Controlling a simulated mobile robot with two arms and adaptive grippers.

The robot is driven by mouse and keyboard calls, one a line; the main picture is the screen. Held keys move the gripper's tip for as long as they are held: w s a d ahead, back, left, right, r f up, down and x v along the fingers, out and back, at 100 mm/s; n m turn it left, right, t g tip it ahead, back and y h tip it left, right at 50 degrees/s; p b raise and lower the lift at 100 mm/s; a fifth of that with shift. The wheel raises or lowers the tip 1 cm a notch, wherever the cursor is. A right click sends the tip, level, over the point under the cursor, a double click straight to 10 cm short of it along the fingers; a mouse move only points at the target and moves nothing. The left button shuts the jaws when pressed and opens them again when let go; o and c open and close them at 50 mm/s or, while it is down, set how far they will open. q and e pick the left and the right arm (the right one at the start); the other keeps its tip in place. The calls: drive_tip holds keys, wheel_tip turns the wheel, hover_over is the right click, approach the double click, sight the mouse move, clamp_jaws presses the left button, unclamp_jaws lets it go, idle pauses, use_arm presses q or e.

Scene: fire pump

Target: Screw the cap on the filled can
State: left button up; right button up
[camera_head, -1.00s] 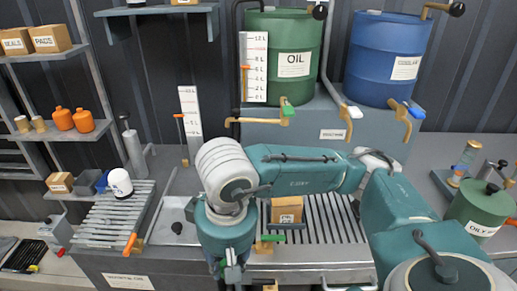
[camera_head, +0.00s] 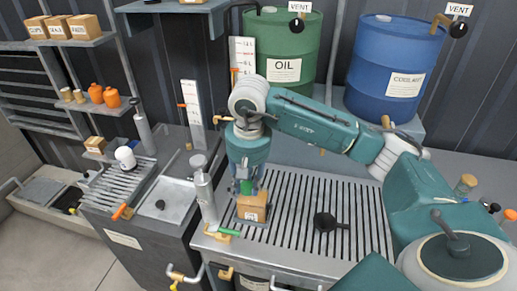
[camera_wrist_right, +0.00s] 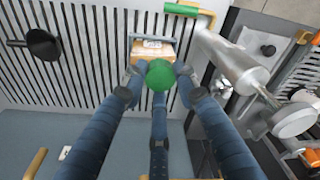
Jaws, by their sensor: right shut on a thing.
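The can (camera_head: 251,208) is a tan, box-like container with a white label, standing on the slotted grate. It also shows in the right wrist view (camera_wrist_right: 152,48), with a handle along its far edge. My right gripper (camera_head: 246,189) points down over the can, its fingers shut around a round green cap (camera_wrist_right: 159,75). The cap also shows in the head view (camera_head: 245,187). The cap hides part of the can's top, so I cannot tell whether it touches the opening. My left gripper is not in view.
A grey cylinder (camera_head: 204,190) stands close left of the can. A green-handled brass tap (camera_head: 228,231) is at the front left. A black funnel-like piece (camera_head: 325,221) lies right on the grate (camera_head: 365,215). Oil (camera_head: 283,45) and coolant (camera_head: 392,65) drums stand behind.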

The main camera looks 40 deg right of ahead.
drive_tip(key=shift+w+d+r+p, duration=0.25)
drive_tip(key=shift+w+d+r, duration=0.1)
drive_tip(key=shift+w+d, duration=0.25)
drive_tip(key=shift+w+d+r+p, duration=0.25)
drive_tip(key=shift+w+d+r, duration=0.1)
drive_tip(key=shift+w+d, duration=0.25)
drive_tip(key=shift+w+d+f+m, duration=0.1)
drive_tip(key=shift+d+f+m, duration=0.1)
drive_tip(key=shift+m, duration=0.1)
drive_tip(key=shift+d+f+b, duration=0.2)
drive_tip(key=shift+f+b, duration=0.15)
drive_tip(key=shift+s+f+b, duration=0.2)
drive_tip(key=shift+f+b, duration=0.15)
drive_tip(key=shift+f, duration=0.65)
drive_tip(key=shift+w+f+b, duration=0.1)
drive_tip(key=shift+f+b, duration=0.4)
drive_tip(key=shift+b, duration=0.25)
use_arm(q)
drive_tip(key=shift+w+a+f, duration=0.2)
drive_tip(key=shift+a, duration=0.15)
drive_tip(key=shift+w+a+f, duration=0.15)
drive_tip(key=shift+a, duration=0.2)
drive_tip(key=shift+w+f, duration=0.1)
use_arm(e)
drive_tip(key=shift+f, duration=0.1)
